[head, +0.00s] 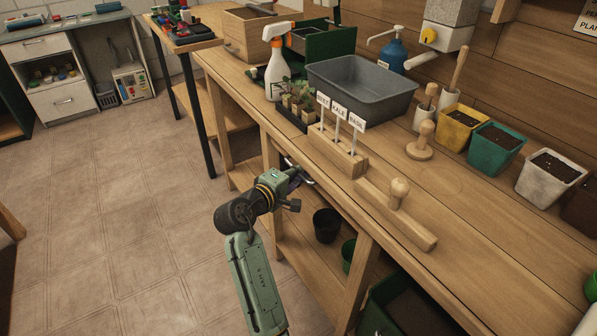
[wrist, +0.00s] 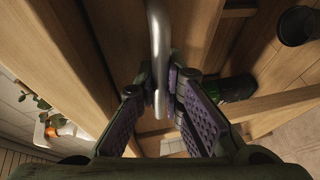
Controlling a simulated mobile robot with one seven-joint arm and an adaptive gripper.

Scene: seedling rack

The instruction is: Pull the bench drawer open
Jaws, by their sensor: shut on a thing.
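A metal bar handle (wrist: 158,45) runs down from the top of the wrist view between my gripper's purple-padded fingers. My gripper (wrist: 160,84) is shut on this handle, with a pad on each side of it. In the head view my gripper (head: 298,178) is at the front edge of the wooden bench (head: 465,210), just below its top. A little of the handle (head: 300,168) shows there by the fingers. The drawer front is mostly hidden by the bench top and my gripper, so I cannot tell how far it stands out.
On the bench near the edge are a label block (head: 338,152), a wooden tamper (head: 395,215), a grey tub (head: 362,92) and a spray bottle (head: 277,75). Dark pots (head: 326,225) stand on the lower shelf. The tiled floor (head: 120,200) left of the bench is clear.

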